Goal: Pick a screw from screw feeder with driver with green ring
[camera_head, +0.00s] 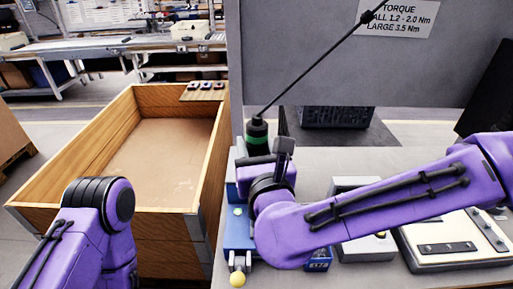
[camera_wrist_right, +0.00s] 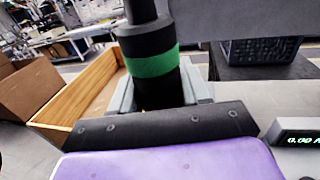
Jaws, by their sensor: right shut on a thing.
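The black driver with a green ring (camera_head: 257,140) stands roughly upright at the left end of the workbench, with a thin balancer rod or cable running from its top up to the right. It fills the upper middle of the right wrist view (camera_wrist_right: 151,62). My right gripper (camera_head: 262,165) is shut on the driver below the green ring. The driver's lower end and tip are hidden behind my gripper and arm. My left arm shows at the lower left, but its gripper is out of view. I cannot make out the screw feeder or any screw for certain.
A blue fixture (camera_head: 236,222) with a yellow knob (camera_head: 238,279) sits at the bench's left edge. Grey-white devices stand under and right of my right forearm, including a pale plate (camera_head: 455,240). A large open wooden crate (camera_head: 165,150) adjoins the bench. A grey panel rises behind.

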